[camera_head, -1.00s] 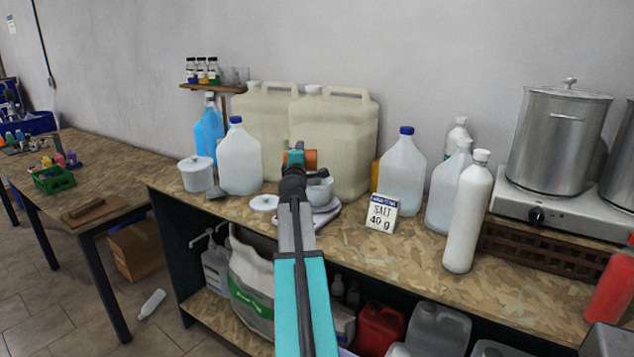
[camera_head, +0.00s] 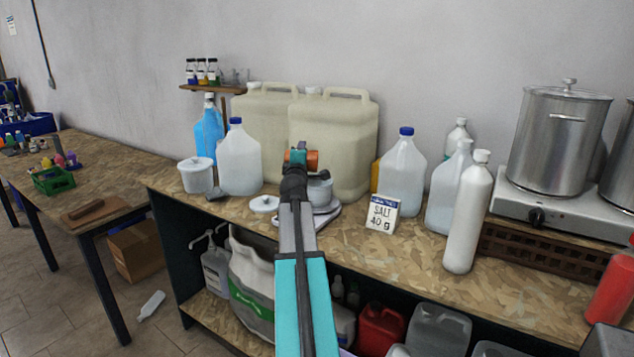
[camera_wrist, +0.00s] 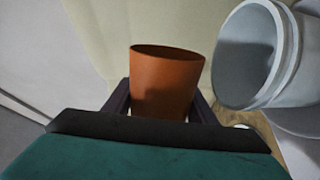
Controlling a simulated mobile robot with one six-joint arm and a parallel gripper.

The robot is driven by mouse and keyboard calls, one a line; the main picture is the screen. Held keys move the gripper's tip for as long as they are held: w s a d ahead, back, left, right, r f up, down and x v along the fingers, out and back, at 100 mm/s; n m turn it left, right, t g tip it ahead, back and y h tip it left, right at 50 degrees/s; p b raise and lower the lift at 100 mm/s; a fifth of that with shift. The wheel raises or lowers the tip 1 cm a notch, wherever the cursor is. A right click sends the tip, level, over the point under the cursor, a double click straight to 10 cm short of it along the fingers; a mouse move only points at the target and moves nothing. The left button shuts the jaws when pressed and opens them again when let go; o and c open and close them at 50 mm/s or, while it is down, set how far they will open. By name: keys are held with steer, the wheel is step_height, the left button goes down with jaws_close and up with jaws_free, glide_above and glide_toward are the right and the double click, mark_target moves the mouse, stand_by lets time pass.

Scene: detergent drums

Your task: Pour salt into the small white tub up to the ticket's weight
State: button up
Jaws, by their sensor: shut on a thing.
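My gripper (camera_wrist: 163,108) is shut on an orange-brown cup (camera_wrist: 166,80), with one finger on each side of it. The cup also shows in the head view (camera_head: 312,160), partly hidden behind my wrist. What is inside the cup cannot be seen. The small white tub (camera_wrist: 250,60) is beside the cup, to the right in the wrist view; its inside looks grey and no salt shows there. In the head view the tub (camera_head: 320,190) stands on a scale (camera_head: 325,217), close to the cup. The ticket (camera_head: 382,213) reads SALT 40 g. The scale's readout is hidden.
A white lid (camera_head: 264,203) lies left of the scale. Large cream canisters (camera_head: 335,140) stand close behind. White bottles (camera_head: 402,172) stand to the right.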

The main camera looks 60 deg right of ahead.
steer(key=shift+s+d+r+m, duration=0.15)
steer(key=shift+s+r+m, duration=0.15)
steer(key=shift+m, duration=0.4)
steer(key=shift+s+d+r+m, duration=0.15)
steer(key=shift+r+m, duration=0.15)
steer(key=shift+m, duration=0.4)
stand_by(2.2)
stand_by(2.2)
steer(key=n, duration=0.1)
steer(key=w+f+n, duration=0.1)
steer(key=n, duration=0.1)
steer(key=shift+a+f+n, duration=0.25)
steer(key=shift+a+n, duration=0.05)
steer(key=shift+a, duration=0.05)
steer(key=shift+o, duration=0.2)
steer(key=shift+w+r+p, duration=0.1)
steer(key=shift+p, duration=0.25)
